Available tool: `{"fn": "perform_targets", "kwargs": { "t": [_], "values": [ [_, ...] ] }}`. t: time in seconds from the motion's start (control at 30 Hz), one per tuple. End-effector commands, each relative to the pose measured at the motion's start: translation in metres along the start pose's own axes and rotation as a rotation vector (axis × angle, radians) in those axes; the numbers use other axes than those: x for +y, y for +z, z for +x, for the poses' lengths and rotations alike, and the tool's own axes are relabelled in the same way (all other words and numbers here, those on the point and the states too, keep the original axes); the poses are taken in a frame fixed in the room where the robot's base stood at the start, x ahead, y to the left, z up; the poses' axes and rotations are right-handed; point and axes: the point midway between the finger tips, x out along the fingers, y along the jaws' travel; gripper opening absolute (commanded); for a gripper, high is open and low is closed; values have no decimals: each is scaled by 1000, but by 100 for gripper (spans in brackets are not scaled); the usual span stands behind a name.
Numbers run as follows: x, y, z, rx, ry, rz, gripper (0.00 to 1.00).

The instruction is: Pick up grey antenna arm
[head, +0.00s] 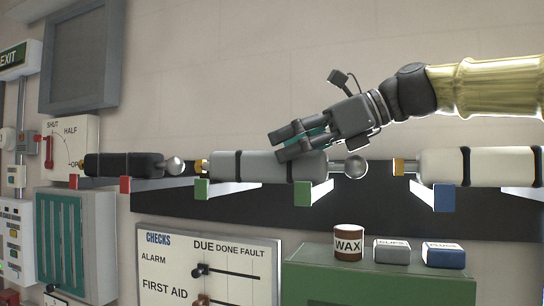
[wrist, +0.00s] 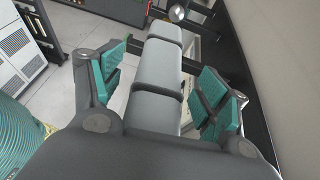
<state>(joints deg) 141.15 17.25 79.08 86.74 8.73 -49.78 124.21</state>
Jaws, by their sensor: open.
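The grey antenna arm (head: 225,165) lies level in the head view, across brackets with green ends (head: 203,189). It has black bands, a brass tip at its left and a silver ball (head: 356,167) at its right. My gripper (head: 279,143) is at the right half of the grey arm, tilted down to the left, and overlaps its top edge. In the wrist view the grey antenna arm (wrist: 158,70) runs between the open teal-padded fingers of my gripper (wrist: 168,95), with a gap on each side. The near part of the grey arm is hidden by my gripper's body.
A black antenna arm (head: 123,165) rests on red-ended brackets to the left. A white one (head: 480,167) rests on a blue-ended bracket (head: 445,197) to the right. Below stand a green cabinet (head: 380,278) with a wax tin (head: 348,243) and two small boxes, and a checks board (head: 207,265).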

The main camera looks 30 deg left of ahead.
Motion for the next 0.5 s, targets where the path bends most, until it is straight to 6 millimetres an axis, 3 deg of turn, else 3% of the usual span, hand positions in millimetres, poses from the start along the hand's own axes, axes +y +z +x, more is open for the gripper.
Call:
{"fn": "perform_targets", "kwargs": {
  "t": [0.2,0.5],
  "values": [
    [0,2,20,0,2,1,75],
    [0,0,24,0,0,0,75]
  ]
}}
